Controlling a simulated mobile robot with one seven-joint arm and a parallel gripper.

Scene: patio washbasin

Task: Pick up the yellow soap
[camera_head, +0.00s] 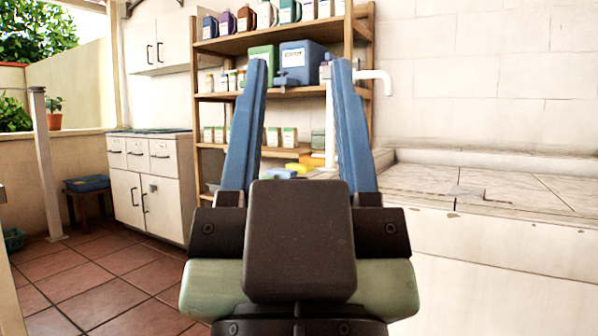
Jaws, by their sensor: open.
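My gripper (300,66) fills the middle of the head view. Its two blue fingers point up and away and stand wide apart, with nothing held between them. A small yellow object (297,168), which looks like the yellow soap, shows low between the fingers. It lies well beyond the gripper, on or near the washbasin ledge, and is apart from the fingers. A flat blue-green and yellow item (277,173) lies just left of it, partly hidden by my gripper. The surface under both is mostly hidden.
A wooden shelf (285,93) with bottles and containers stands behind. A white pipe (375,77) juts out at the shelf's right. A pale tiled counter (520,190) runs along the right. White cabinets (150,185) stand left. Tiled floor (100,275) is open at lower left.

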